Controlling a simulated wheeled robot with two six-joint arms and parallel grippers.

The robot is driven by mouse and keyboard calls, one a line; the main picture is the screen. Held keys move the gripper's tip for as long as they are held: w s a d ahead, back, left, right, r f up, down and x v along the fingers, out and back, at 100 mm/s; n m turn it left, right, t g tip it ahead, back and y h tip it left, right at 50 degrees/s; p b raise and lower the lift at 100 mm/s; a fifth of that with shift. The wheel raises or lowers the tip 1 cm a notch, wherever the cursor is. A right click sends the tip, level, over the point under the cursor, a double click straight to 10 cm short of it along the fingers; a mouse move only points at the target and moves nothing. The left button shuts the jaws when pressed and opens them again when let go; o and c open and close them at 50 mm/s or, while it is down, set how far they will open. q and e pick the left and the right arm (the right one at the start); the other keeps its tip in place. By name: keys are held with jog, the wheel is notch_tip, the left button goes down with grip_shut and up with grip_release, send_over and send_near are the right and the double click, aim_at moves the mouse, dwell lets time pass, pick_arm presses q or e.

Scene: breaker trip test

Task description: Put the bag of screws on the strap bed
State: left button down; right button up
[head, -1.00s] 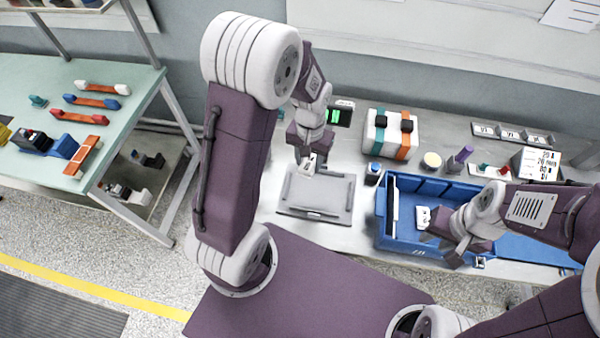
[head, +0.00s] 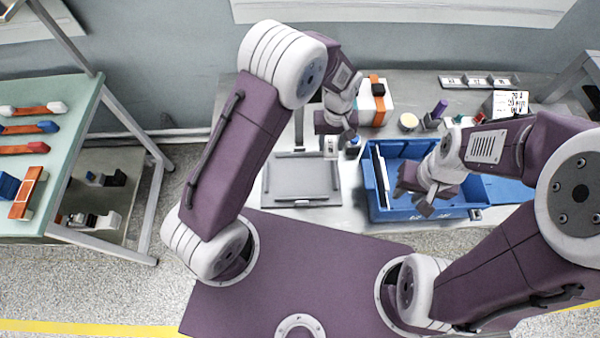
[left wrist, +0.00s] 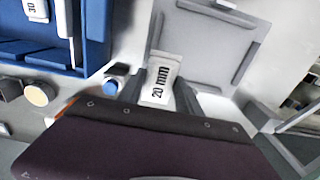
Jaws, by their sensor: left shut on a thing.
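My left gripper (head: 334,138) is shut on a small white bag marked "20 mm" (left wrist: 160,83), which I take to be the bag of screws. The bag also shows in the head view (head: 330,147), near the back right corner of a flat grey tray with raised bars (head: 302,180). I take this tray to be the strap bed; it also shows in the left wrist view (left wrist: 205,45). The tray looks empty. My right gripper (head: 425,203) is over the blue bin; its fingers are too unclear to judge.
The blue bin (head: 385,213) stands right of the tray. A white box with straps (head: 366,103), a blue-capped jar (head: 353,147) and a round cream-topped pot (head: 408,121) stand behind. A side table (head: 70,100) with coloured straps is at the left.

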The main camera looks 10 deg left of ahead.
pick_arm(q)
jog(key=p, duration=0.1)
send_over(301, 177)
notch_tip(301, 177, down, 6)
jog(key=shift+r, duration=0.2)
jog(key=shift+a+f, duration=0.1)
jog(key=shift+a, duration=0.05)
notch_tip(301, 177, down, 3)
jog(key=shift+f+p, duration=0.1)
jog(key=shift+p, duration=0.25)
jog(key=shift+f, duration=0.45)
jog(key=shift+f, duration=0.15)
jog(key=c, duration=0.8)
grip_release()
